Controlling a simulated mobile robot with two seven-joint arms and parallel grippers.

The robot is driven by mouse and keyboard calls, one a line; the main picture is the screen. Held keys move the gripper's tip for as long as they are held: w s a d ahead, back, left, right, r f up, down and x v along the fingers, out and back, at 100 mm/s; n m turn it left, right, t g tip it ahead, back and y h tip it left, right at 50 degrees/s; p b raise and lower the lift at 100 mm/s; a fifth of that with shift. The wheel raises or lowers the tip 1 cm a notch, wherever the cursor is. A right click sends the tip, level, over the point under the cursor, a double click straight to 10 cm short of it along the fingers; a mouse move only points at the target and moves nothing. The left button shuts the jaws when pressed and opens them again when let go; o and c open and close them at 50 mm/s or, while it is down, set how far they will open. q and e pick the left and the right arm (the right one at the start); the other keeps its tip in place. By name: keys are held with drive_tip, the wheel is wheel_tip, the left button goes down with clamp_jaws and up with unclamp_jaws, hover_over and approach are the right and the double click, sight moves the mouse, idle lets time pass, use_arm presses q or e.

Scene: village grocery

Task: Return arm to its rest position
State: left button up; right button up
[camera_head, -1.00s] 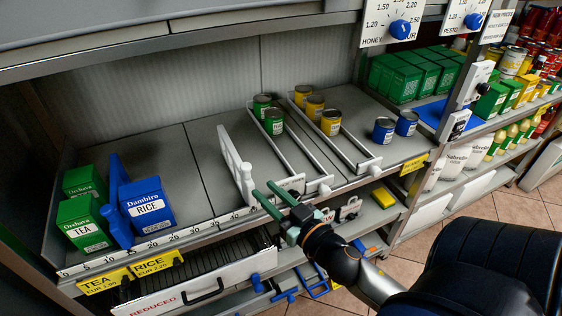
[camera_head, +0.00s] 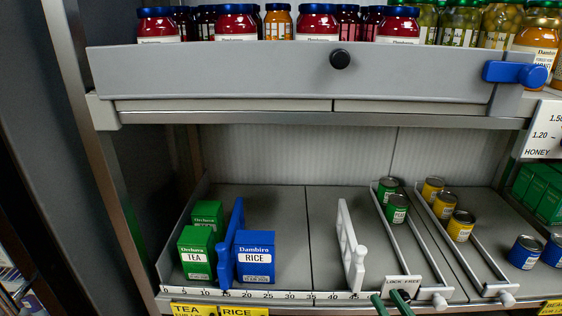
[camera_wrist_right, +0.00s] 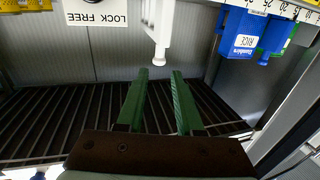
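My right gripper (camera_head: 391,302) shows at the bottom edge of the head view, in front of the shelf's front rail. Its two green fingers also show in the right wrist view (camera_wrist_right: 160,80), held apart with nothing between them. A white divider handle (camera_wrist_right: 158,50) lies just beyond the fingertips in the wrist view, apart from them as far as I can tell. The rest of the right arm is hidden below the head view. My left gripper is not in view.
Green tea boxes (camera_head: 196,254), a blue divider (camera_head: 232,240) and a blue rice box (camera_head: 255,258) stand on the shelf's left. A white divider (camera_head: 349,248) and several cans (camera_head: 461,225) stand farther right. Jars (camera_head: 317,23) fill the upper shelf (camera_head: 220,73).

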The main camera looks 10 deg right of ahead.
drive_tip(key=s+a+f+n+g+y+p, duration=0.1)
drive_tip(key=s+a+f+g+p, duration=0.3)
drive_tip(key=a+f, duration=0.2)
drive_tip(key=s+a+f+n+g+y+p, duration=0.1)
drive_tip(key=s+a+f+g+p, duration=0.3)
drive_tip(key=f, duration=0.7)
drive_tip(key=shift+s+a+g+y+p, duration=0.15)
drive_tip(key=shift+a+g+y+p, duration=0.3)
drive_tip(key=shift+a, duration=0.65)
